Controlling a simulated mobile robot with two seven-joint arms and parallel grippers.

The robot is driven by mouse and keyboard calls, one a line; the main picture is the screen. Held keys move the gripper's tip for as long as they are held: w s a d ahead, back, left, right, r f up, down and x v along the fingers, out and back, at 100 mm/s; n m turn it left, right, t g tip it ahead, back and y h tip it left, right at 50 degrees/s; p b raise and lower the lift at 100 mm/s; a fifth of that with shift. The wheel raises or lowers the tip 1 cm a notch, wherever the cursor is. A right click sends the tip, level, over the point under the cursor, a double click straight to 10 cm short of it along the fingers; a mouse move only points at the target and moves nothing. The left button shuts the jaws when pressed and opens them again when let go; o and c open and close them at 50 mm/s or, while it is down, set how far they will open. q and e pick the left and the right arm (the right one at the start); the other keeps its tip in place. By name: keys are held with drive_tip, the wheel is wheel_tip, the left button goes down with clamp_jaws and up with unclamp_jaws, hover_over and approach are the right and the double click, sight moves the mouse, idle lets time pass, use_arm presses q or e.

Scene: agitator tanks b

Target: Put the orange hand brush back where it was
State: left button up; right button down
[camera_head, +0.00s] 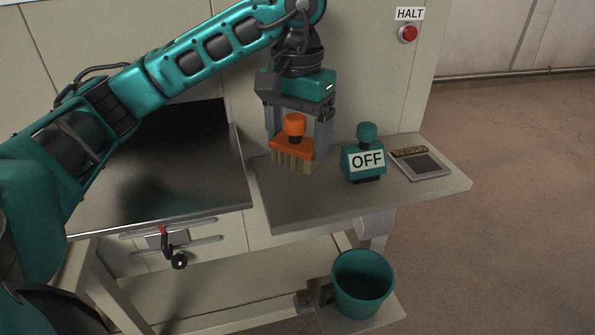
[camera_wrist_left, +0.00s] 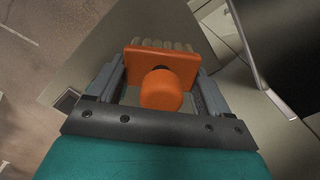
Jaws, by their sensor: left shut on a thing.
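The orange hand brush (camera_head: 291,146) has a round orange knob on top and pale bristles pointing down. My left gripper (camera_head: 296,140) is shut on it, with one finger on each side. The brush is upright over the left part of the beige side shelf (camera_head: 310,208). I cannot tell whether the bristle tips touch the shelf. In the left wrist view the brush (camera_wrist_left: 163,76) sits between the two fingers of the gripper (camera_wrist_left: 163,85), knob toward the camera. My right gripper is not in view.
A teal block marked OFF (camera_head: 364,160) stands on the shelf right of the brush, with a flat grey device (camera_head: 420,163) beyond it. A dark metal plate (camera_head: 180,190) lies to the left. A teal bucket (camera_head: 362,283) stands below. A red HALT button (camera_head: 408,33) is on the wall.

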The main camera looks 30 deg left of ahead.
sight(298, 162)
use_arm(q)
wheel_tip(298, 162, down, 5)
drive_tip(key=shift+r+b, duration=0.2)
drive_tip(key=shift+b, duration=0.1)
drive_tip(key=shift+f, duration=0.3)
drive_tip(key=shift+f, duration=0.2)
drive_tip(key=o, duration=1)
drive_tip(key=shift+r, duration=0.1)
drive_tip(key=shift+r, duration=0.1)
